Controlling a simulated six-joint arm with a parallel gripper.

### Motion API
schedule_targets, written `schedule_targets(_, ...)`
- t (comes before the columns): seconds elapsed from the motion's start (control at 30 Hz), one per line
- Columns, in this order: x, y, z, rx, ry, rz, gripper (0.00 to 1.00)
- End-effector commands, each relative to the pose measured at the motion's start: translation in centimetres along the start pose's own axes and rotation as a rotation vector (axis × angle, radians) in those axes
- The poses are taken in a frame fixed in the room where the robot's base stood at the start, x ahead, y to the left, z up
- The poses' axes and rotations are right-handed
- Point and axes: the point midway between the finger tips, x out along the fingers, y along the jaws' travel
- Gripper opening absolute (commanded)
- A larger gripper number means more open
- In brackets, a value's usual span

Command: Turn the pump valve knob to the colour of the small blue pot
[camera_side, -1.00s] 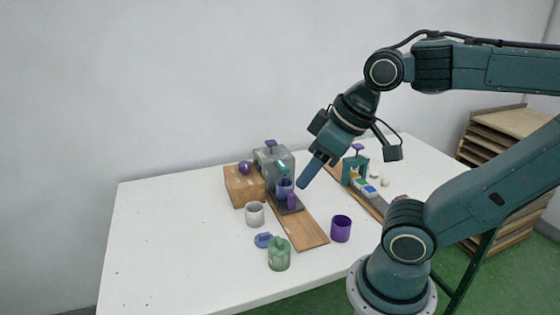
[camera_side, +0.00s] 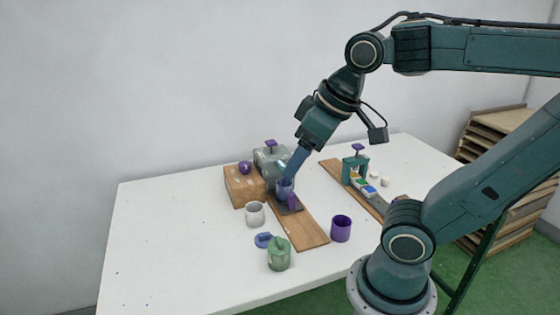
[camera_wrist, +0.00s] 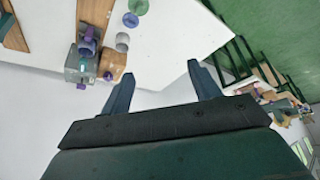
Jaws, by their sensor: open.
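The pump (camera_side: 263,160) is a grey box with a purple handle (camera_side: 270,143) on top, and a blue-purple cup (camera_side: 285,188) stands at its front. A small purple piece (camera_side: 292,201) sits before the cup; I cannot tell whether it is the valve knob. A small, low blue item (camera_side: 263,240), perhaps the blue pot, lies on the table left of the board; it also shows in the wrist view (camera_wrist: 130,20). My gripper (camera_side: 289,174) overlaps the pump's front in the side view. In the wrist view it (camera_wrist: 160,68) is open and empty, with the pump (camera_wrist: 78,62) left of its fingers.
A wooden block (camera_side: 240,188) with a purple ball (camera_side: 245,167) stands left of the pump. A white cup (camera_side: 255,214), a green pot (camera_side: 279,256) and a purple cup (camera_side: 341,229) stand nearby. A teal press (camera_side: 355,170) is at right. The table's left side is clear.

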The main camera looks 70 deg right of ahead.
Motion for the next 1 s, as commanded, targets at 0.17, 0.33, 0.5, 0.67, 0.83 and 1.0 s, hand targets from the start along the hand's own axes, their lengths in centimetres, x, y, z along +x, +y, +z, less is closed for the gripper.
schedule_targets(0.17,-0.1,1.2,-3.8,-0.001,-0.044,0.018,0.62)
schedule_targets(0.33,0.2,2.8,-7.6,-0.004,-0.089,0.031,0.62)
schedule_targets(0.5,1.1,4.8,-11.2,-0.007,-0.136,0.041,0.62)
schedule_targets(0.67,2.4,6.9,-14.4,-0.009,-0.177,0.046,0.62)
schedule_targets(0.83,4.3,9.5,-17.3,-0.01,-0.222,0.048,0.62)
schedule_targets(1.0,6.5,12.4,-19.8,-0.009,-0.267,0.046,0.62)
